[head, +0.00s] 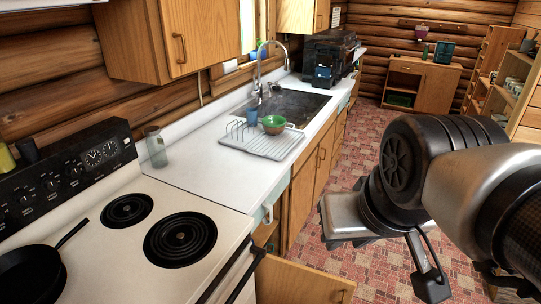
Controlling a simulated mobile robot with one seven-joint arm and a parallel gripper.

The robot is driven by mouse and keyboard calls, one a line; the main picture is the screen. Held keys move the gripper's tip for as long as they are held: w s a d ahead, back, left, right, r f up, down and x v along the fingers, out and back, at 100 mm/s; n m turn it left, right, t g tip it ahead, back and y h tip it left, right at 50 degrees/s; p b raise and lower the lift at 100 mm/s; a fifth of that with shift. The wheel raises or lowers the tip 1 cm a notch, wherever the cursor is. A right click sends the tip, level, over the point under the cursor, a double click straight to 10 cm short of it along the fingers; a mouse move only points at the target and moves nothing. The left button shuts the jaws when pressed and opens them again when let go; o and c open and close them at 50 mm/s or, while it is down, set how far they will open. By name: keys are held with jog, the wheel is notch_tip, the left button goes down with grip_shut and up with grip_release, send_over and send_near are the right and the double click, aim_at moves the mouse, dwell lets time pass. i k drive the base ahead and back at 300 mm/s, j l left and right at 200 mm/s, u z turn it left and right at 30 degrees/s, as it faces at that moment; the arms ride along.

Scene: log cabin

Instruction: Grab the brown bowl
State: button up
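A small bowl (274,128) sits on the white dish rack (262,145) on the counter, in front of the sink. Its outside is brown to reddish and its inside looks green. My gripper (428,278) is at the right of the head view, over the floor, apart from the bowl and the counter. One dark finger hangs down; the other fingertip cannot be made out, so its opening is unclear. Nothing is seen held in it.
A blue cup (252,117) stands beside the bowl. A faucet (262,65) rises behind the sink. A glass jar (155,147) stands near the stove, which holds a black pan (30,274). An open wooden door or drawer (300,284) juts out below. Tiled floor lies right of the counter.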

aim_at(273, 132)
jog(key=z, duration=0.45)
jog(key=l+z, duration=0.25)
jog(key=z, duration=0.25)
jog(key=l+z, duration=0.25)
jog(key=z, duration=0.25)
jog(key=i+l, duration=0.2)
jog(key=l, duration=0.15)
jog(key=i+l+u, duration=0.1)
jog(key=l, duration=0.25)
jog(key=i+l, duration=0.3)
jog(key=i+l+u, duration=0.2)
jog(key=i, duration=0.25)
jog(key=i+l+u, duration=0.15)
jog(key=i, duration=0.3)
jog(key=i+l+u, duration=0.2)
jog(key=i, duration=0.25)
jog(key=i+j+u, duration=0.1)
jog(key=i+u, duration=0.65)
jog(key=i+l+u, duration=0.15)
jog(key=i+u, duration=1)
jog(key=u, duration=0.15)
jog(key=i+l+u, duration=0.3)
jog(key=u, duration=0.15)
jog(key=i+l+u, duration=0.2)
jog(key=i+u, duration=0.15)
jog(key=i+l+u, duration=0.35)
